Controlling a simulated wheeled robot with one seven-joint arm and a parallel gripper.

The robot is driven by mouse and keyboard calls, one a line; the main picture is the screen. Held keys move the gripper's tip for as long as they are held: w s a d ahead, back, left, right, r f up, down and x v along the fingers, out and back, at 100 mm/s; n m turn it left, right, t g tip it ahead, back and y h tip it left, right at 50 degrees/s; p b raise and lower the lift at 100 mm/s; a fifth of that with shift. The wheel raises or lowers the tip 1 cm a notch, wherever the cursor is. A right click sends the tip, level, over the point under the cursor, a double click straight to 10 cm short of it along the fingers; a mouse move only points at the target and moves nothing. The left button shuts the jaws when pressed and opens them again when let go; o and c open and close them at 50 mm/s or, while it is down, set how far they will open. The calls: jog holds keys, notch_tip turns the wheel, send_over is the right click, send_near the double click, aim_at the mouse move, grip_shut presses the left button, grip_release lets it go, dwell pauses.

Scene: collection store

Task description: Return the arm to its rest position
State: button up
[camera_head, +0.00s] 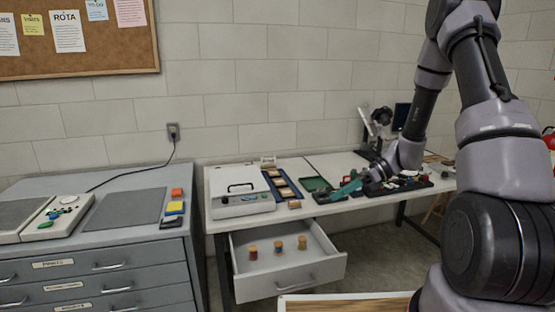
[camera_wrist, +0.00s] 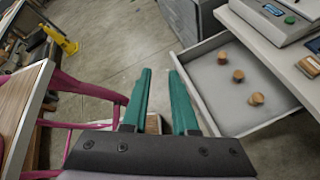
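My gripper (camera_head: 347,189) shows in the head view at the end of my arm, which reaches down from the upper right over the front of the white bench. In the wrist view my gripper (camera_wrist: 160,72) has two teal fingers spread apart, with floor showing between the tips and nothing held. The fingers point past the left side of an open drawer (camera_wrist: 207,98). The same drawer (camera_head: 318,274) is pulled out under the bench in the head view. It holds three small cork-topped jars (camera_head: 278,248), all upright.
The white bench (camera_head: 329,163) carries a white boxed device (camera_head: 240,191), a green tray (camera_head: 315,184) and a dark tray of small parts. A grey drawer cabinet (camera_head: 112,263) stands left.

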jog(key=s+d+r+n+t+h, duration=0.2)
jog(key=s+r+n, duration=0.4)
jog(key=r, duration=0.3)
jog(key=s+d+r+n+t+h, duration=0.2)
jog(key=s+r+n, duration=0.4)
jog(key=r, duration=0.4)
jog(key=s+d+r+n+t+h, duration=0.2)
jog(key=s+r+n+t+h, duration=0.2)
jog(key=r, duration=0.6)
jog(key=s+n+h, duration=0.1)
jog(key=s+h, duration=0.1)
jog(key=shift+s+d+r+n+t, duration=0.2)
jog(key=shift+s+n+t, duration=0.1)
jog(key=shift+n, duration=0.1)
